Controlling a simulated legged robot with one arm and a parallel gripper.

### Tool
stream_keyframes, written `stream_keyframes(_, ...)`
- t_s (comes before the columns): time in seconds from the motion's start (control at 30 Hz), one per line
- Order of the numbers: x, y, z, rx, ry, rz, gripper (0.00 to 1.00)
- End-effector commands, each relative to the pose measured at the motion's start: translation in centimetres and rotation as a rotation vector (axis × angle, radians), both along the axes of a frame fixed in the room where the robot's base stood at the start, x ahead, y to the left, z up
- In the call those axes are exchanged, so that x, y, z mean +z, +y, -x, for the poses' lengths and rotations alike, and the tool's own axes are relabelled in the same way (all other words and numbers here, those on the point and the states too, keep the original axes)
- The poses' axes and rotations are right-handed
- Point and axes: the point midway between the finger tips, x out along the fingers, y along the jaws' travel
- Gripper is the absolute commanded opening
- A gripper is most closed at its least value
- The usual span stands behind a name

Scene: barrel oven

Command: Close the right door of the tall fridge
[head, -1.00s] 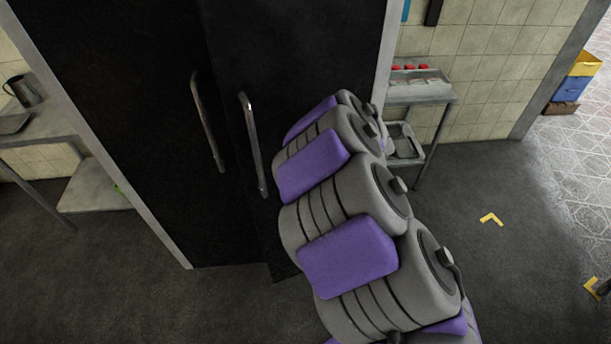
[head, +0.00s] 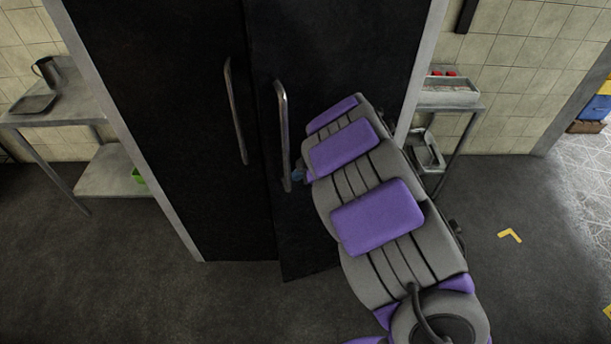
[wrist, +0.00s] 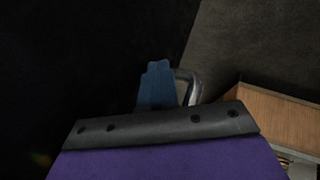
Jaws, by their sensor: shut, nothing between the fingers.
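The tall black fridge stands ahead in the head view. Its left door (head: 160,110) looks flush with the frame. Its right door (head: 335,55) stands slightly out, its lower corner in front of the left door's edge. Each door has a long metal bar handle, the left one (head: 236,112) and the right one (head: 283,130). My arm hides much of the right door. My gripper (head: 298,172) is beside the lower end of the right handle; contact cannot be told. In the wrist view my blue gripper (wrist: 157,84) is shut and empty, with a curved handle end (wrist: 189,86) just beside it.
A metal side table (head: 75,117) with a mug and tray is left of the fridge. A small metal cart (head: 447,97) with red-topped items stands to the right. The dark floor before the fridge is clear. A brown wooden-looking object (wrist: 275,108) shows right in the wrist view.

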Motion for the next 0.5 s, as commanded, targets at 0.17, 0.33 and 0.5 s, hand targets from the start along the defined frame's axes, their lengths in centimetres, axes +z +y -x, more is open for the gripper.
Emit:
stream_keyframes(0.17,0.1,-0.8,0.0,-0.002,0.001,-0.009,0.0)
stream_keyframes(0.33,0.3,-1.0,-0.5,-0.014,0.002,-0.012,0.0)
stream_keyframes(0.5,0.7,0.2,-1.9,-0.051,-0.001,-0.007,0.0)
